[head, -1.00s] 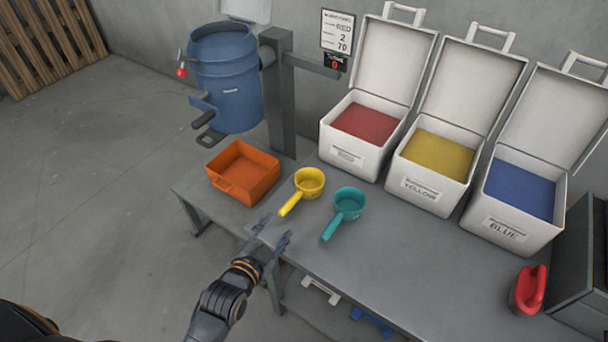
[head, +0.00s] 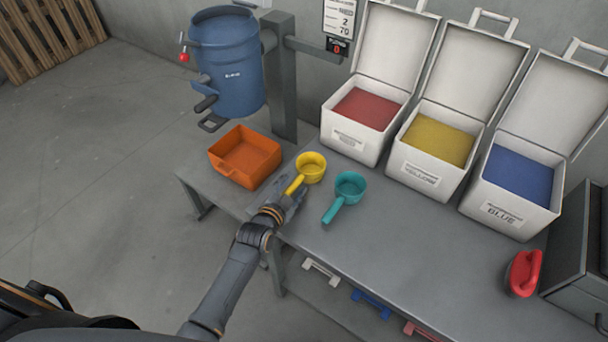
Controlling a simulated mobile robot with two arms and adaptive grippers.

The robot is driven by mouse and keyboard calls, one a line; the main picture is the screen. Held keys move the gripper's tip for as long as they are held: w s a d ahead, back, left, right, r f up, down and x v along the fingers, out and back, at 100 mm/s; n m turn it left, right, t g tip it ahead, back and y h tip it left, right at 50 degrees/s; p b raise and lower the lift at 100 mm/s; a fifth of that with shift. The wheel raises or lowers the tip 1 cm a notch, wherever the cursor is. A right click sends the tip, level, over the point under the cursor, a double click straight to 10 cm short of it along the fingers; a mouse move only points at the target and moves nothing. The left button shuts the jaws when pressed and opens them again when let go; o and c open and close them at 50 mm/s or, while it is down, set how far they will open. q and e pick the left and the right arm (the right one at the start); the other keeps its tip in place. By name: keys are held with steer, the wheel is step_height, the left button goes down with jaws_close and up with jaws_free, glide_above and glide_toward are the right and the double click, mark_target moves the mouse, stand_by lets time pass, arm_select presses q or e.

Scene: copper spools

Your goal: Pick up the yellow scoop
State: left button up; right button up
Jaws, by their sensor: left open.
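The yellow scoop (head: 311,167) stands on the grey table, its cup toward the back and its handle pointing to the front left. My left gripper (head: 294,194) is open at the handle, with its fingers near or around the handle's end. I cannot tell whether the fingers touch it. The scoop's cup is clear of the gripper. My right gripper does not show.
A teal scoop (head: 349,187) stands just right of the yellow one. An orange bin (head: 246,158) is to the left. Open white boxes of red (head: 345,140), yellow (head: 418,178) and blue (head: 499,208) powder line the back. A blue drum (head: 228,65) hangs back left.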

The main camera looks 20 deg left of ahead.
arm_select(q)
steer(key=shift+w, duration=0.25)
jaws_close()
steer(key=shift+r, duration=0.3)
step_height(320, 180, up, 2)
steer(key=shift+d+r, duration=0.1)
steer(key=s+d+r, duration=0.2)
steer(key=s+r, duration=0.8)
steer(key=s, duration=0.4)
steer(key=shift+d+b, duration=0.25)
steer(key=shift+b, duration=0.15)
